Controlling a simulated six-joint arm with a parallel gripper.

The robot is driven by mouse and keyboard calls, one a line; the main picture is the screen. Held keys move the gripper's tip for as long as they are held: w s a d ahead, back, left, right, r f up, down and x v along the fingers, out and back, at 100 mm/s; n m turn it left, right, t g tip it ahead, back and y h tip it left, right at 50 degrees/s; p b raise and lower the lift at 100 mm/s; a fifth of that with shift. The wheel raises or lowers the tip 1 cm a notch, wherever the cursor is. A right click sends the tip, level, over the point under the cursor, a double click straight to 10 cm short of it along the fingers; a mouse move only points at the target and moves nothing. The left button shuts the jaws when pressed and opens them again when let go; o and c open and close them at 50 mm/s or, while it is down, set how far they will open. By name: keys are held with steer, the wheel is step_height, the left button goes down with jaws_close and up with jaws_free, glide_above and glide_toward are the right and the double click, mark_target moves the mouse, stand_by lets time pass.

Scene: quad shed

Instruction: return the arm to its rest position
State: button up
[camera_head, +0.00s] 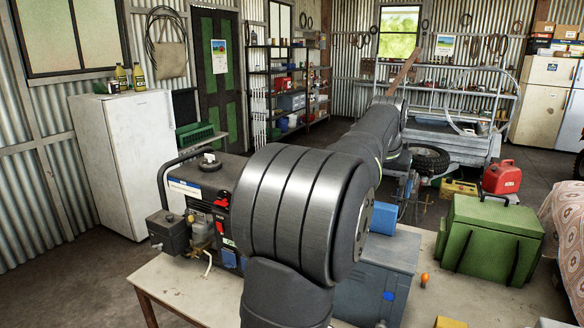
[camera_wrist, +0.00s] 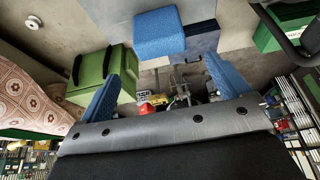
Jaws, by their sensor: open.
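My gripper (camera_wrist: 168,62) shows in the wrist view with its two blue fingers wide apart. Nothing is held between them. A blue block (camera_wrist: 158,33) lies beyond the fingertips, apart from them, beside or partly over a blue-grey box (camera_wrist: 201,38); I cannot tell which. In the head view my arm stretches over the table away from the camera. The gripper's fingers are hidden or too small to tell there. Some blue (camera_head: 383,218) shows just past my arm, above the blue-grey box (camera_head: 375,270).
A generator (camera_head: 205,205) stands on the table (camera_head: 180,290) left of my arm. A green box (camera_head: 490,240) stands at the right, with a red can (camera_head: 502,178) behind it. An orange-topped item (camera_head: 424,280) stands near the front. A white fridge (camera_head: 125,160) is at the left wall.

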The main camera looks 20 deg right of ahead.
mark_target(384, 204)
steer(key=x, duration=1.1)
steer(key=shift+f, duration=0.2)
step_height(384, 204, up, 3)
steer(key=shift+f, duration=0.2)
steer(key=shift+r, duration=0.75)
